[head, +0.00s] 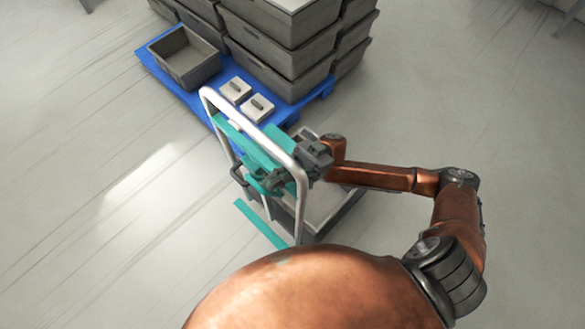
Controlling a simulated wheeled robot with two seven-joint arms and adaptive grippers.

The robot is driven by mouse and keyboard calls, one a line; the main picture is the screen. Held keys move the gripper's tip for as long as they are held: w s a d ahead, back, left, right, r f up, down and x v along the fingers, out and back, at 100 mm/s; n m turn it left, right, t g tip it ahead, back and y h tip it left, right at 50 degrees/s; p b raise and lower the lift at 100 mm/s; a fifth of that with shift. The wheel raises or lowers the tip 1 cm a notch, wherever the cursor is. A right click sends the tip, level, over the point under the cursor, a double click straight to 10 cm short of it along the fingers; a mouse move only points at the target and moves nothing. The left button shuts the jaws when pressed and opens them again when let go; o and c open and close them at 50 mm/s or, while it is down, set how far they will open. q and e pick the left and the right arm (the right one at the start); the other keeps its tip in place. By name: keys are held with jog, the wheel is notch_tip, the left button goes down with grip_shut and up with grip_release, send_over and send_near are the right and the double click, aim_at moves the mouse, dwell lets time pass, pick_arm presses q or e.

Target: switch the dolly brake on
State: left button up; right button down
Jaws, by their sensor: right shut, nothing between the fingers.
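The dolly stands in the middle of the head view, with a silver tube handle (207,97) and teal cross panels (240,138). A teal bar (262,224) lies low at its near side. A small dark loop-shaped part (237,174) sits at the left of the handle frame; I cannot tell whether it is the brake. My right gripper (268,183) reaches in from the right, shut and empty, at the handle's right upright, over the teal part. Whether it touches anything there is unclear. My left gripper is out of view.
A blue pallet (157,70) stands behind the dolly with stacked grey crates (275,57), an open grey crate (187,72) and two pale square pieces with dark grips (257,108). A grey container (327,208) sits on the dolly. The floor left and right is clear.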

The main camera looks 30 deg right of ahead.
aim_at(264, 193)
jog(key=a+h+p, duration=0.1)
jog(key=p, duration=0.1)
jog(key=s+a+t+h+p, duration=0.1)
jog(key=h+p, duration=0.1)
jog(key=shift+a, duration=0.15)
jog(key=shift+a+f+h+p, duration=0.3)
jog(key=shift+h+p, duration=0.1)
jog(key=shift+p, duration=0.25)
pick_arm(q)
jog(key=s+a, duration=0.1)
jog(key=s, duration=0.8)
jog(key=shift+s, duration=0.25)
pick_arm(e)
jog(key=shift+s+a+f, duration=0.1)
jog(key=shift+a, duration=0.05)
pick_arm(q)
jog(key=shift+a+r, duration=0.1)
